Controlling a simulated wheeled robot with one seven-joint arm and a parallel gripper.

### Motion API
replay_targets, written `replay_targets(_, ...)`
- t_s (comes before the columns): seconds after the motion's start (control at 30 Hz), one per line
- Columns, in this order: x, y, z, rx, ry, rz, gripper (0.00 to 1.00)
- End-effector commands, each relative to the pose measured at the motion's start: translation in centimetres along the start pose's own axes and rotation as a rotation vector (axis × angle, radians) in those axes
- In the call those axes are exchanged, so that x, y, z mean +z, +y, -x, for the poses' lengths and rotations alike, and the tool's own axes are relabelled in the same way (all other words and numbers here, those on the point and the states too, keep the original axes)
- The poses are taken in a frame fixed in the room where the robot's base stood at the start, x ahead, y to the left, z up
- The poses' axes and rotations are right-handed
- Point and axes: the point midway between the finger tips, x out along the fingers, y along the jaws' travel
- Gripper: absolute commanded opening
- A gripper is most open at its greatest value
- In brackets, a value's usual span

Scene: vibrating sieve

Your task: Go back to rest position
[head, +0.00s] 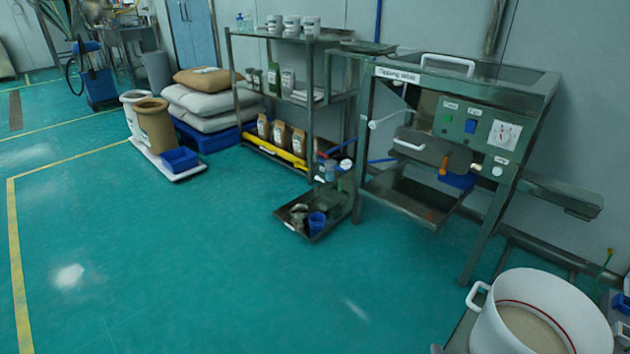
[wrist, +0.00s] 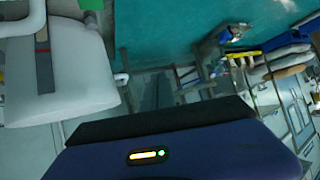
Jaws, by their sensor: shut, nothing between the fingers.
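My gripper (wrist: 162,120) shows as a dark blue housing with a black front edge along the bottom of the wrist view, with a small yellow and green light on it. It is shut and holds nothing. Separate fingertips cannot be made out. In the head view my gripper and arm do not show. The wrist picture is turned over, with the floor at the top and the wall below.
The tapping sieve (head: 470,128) stands against the wall, right of the metal shelf rack (head: 310,95). A white pot (head: 488,318) is at the lower right. A low tray (head: 290,212) holds small items. Sacks (head: 207,103) are farther back. The green floor (head: 190,265) is clear at centre left.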

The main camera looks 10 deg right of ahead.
Motion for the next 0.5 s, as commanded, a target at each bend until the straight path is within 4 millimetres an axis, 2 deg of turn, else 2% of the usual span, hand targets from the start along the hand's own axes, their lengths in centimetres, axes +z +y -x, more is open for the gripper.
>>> replay_targets(0.17, -0.2, -1.5, 6.9, -0.104, 0.154, 0.110, 0.00)
replay_targets(0.5, -1.1, -3.7, 23.1, -0.258, 0.387, 0.237, 0.00)
